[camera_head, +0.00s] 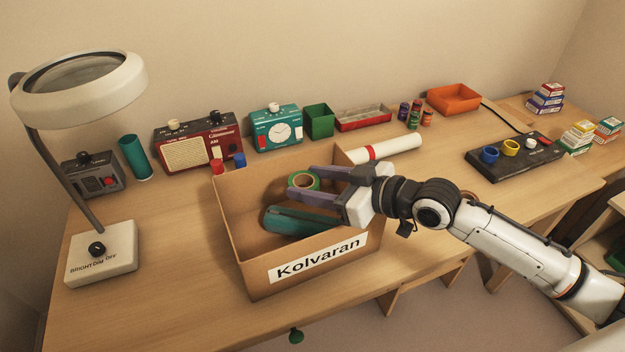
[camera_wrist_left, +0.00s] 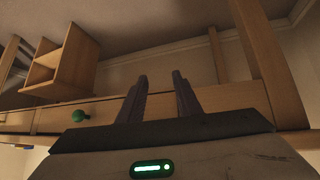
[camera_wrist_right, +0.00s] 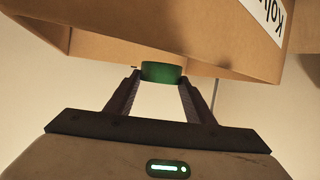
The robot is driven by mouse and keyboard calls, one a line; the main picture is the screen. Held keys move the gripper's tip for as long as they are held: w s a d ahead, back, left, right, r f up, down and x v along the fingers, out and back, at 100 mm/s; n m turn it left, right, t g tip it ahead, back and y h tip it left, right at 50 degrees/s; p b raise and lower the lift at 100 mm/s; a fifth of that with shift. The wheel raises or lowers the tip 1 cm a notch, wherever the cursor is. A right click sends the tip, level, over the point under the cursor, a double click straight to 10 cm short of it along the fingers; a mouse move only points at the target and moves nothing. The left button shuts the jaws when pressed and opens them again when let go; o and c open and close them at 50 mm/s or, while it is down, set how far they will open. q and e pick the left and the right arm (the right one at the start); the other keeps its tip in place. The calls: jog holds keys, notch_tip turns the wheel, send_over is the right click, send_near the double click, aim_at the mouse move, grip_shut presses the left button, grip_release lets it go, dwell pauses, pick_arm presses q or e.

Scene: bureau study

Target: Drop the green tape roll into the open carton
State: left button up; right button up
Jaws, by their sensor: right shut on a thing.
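The green tape roll (camera_head: 304,186) is held between the fingertips of my right gripper (camera_head: 306,184), which is shut on it. In the right wrist view the roll (camera_wrist_right: 161,72) is a green band between the two fingers. The open carton (camera_head: 254,262), brown with a "Kolvaran" label, stands on the desk. In the head view the roll and fingertips appear over the carton's opening; their exact height is hard to tell. My left gripper (camera_wrist_left: 160,88) shows only in its wrist view, fingers apart and empty, facing the desk's underside.
A teal object (camera_head: 296,222) lies inside the carton. A magnifier lamp (camera_head: 100,252) stands left. Bare desk (camera_head: 440,222) shows to the right.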

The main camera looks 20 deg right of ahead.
jog(key=shift+r, duration=0.1)
jog(key=o, duration=1.1)
jog(key=shift+o, duration=0.2)
jog(key=v, duration=1)
jog(key=shift+s+d, duration=0.1)
jog(key=shift+s, duration=0.05)
